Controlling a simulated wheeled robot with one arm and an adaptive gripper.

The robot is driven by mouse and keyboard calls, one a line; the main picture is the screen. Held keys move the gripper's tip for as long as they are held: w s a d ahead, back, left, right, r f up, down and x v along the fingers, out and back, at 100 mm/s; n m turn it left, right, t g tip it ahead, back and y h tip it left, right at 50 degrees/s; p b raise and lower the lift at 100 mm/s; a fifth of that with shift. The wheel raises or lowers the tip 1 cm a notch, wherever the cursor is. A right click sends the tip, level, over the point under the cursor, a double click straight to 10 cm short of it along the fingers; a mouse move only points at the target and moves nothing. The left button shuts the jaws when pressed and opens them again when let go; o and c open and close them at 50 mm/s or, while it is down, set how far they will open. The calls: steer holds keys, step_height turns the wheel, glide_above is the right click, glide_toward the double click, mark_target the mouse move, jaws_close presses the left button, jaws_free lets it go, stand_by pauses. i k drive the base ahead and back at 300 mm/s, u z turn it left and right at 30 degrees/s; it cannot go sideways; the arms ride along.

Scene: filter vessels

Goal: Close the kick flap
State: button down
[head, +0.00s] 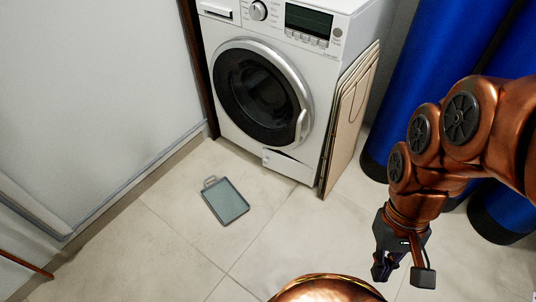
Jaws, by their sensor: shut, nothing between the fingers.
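The kick flap (289,166) is a white panel low on the front of the white washing machine (321,80), at its right side. It looks tilted out from the front, with a dark gap along its top edge. The machine's round dark door (258,92) is above it. My gripper (381,278) points down at the lower right, apart from the flap and in front of it. It is shut and empty. Its fingertips are small and dark here.
Wooden boards (350,115) lean against the machine's right side, close to the flap. Tall blue vessels (428,75) stand at the right behind my arm. A grey-green tray (225,201) with a handle lies on the tiled floor. Floor between the tray and boards is clear.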

mark_target(297, 170)
steer(key=i, duration=0.35)
steer(key=u, duration=2.5)
